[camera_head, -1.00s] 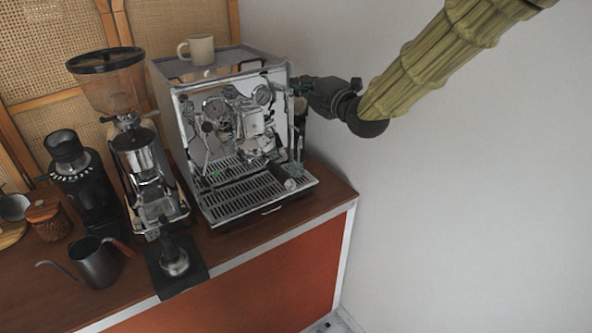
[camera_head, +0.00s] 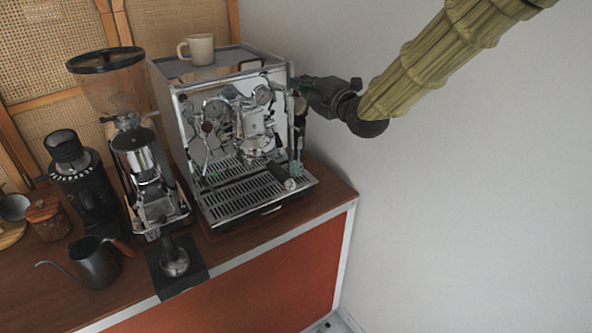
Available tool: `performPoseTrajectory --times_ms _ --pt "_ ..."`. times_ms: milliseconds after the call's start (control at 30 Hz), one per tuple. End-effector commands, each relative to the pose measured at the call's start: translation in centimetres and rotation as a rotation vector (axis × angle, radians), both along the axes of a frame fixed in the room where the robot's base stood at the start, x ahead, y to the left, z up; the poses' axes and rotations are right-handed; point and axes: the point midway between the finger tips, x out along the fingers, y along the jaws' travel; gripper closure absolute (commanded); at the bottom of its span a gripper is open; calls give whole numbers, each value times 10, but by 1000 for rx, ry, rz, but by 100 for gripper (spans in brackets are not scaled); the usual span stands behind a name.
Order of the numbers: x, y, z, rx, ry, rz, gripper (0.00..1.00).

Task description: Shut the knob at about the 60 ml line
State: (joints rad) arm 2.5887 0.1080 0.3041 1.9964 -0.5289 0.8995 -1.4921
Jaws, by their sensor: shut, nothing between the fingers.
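The espresso machine (camera_head: 222,72) stands on the wooden counter, with its chrome front facing the camera. My gripper (camera_head: 300,84) is at the machine's upper right front corner, level with the knob area. The knob is hidden behind or among the dark fingers, so its turn cannot be told. The fingers look closed, with nothing seen between them. A black handle with a pale round end (camera_head: 290,184) shows over the right of the drip tray (camera_head: 235,200). No measuring vessel or 60 ml line can be made out.
A beige mug (camera_head: 201,49) stands on the machine's top. A grinder (camera_head: 140,160), a second black grinder (camera_head: 85,185) and a dark kettle (camera_head: 95,264) stand to the left. A tamper (camera_head: 174,262) rests on a black mat. The wall at right is clear.

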Motion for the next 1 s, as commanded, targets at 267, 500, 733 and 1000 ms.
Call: performPoseTrajectory --times_ms 267,500,733,1000 --pt "0 0 -1 0 0 0 100" --pt "0 0 -14 -1 0 0 100" --pt "0 0 -21 0 0 0 100" --pt "-7 -6 -21 0 -1 0 100"
